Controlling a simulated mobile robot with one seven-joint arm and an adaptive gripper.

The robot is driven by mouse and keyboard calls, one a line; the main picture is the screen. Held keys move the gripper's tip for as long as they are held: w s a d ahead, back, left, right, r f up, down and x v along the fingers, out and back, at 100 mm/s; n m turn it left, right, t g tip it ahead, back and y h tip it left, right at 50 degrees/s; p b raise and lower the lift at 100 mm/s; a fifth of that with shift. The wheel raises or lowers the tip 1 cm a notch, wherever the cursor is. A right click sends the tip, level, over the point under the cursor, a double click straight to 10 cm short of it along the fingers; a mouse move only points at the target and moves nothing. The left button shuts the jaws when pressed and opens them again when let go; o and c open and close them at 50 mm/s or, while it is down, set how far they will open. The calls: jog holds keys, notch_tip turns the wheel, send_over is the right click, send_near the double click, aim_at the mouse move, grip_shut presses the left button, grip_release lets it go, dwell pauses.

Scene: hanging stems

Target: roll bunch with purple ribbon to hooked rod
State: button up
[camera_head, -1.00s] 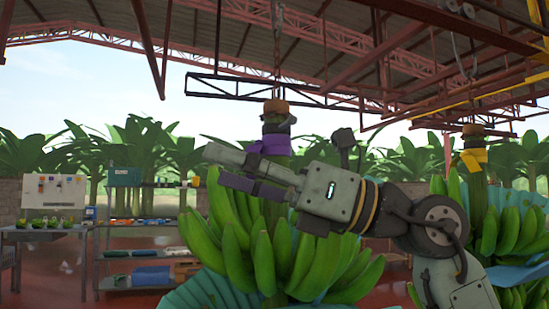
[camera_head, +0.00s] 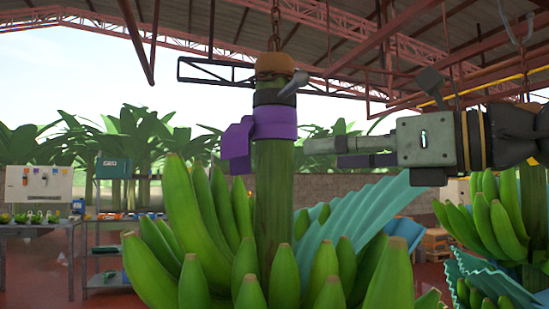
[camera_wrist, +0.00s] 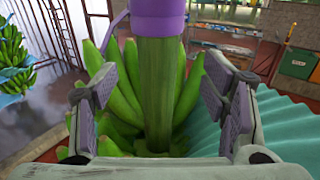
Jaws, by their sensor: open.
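The bunch with the purple ribbon (camera_head: 275,122) hangs upright in the middle of the head view, its thick green stem (camera_head: 274,195) bare below the ribbon. Green bananas (camera_head: 178,205) spread around the lower stem. My gripper (camera_head: 322,152) is to the right of the stem, level with the ribbon's lower edge, pointing left. In the wrist view the stem (camera_wrist: 161,85) stands between the open fingers of my gripper (camera_wrist: 160,105), with a gap on both sides. The ribbon (camera_wrist: 157,18) is at the top there. I cannot identify the hooked rod for certain; a grey hook (camera_head: 518,28) hangs at top right.
Another banana bunch (camera_head: 490,215) hangs at the right, behind my arm. Pleated teal sheeting (camera_head: 350,222) spreads behind the near bunch. Tables and shelves (camera_head: 112,250) stand far left. A chain (camera_head: 275,28) rises from the stem top to the roof frame.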

aim_at(290, 151)
jog(key=shift+w+a+r, duration=0.15)
jog(key=shift+a, duration=0.1)
jog(key=p+x, duration=0.3)
jog(key=x, duration=0.7)
grip_shut()
dwell(0.6)
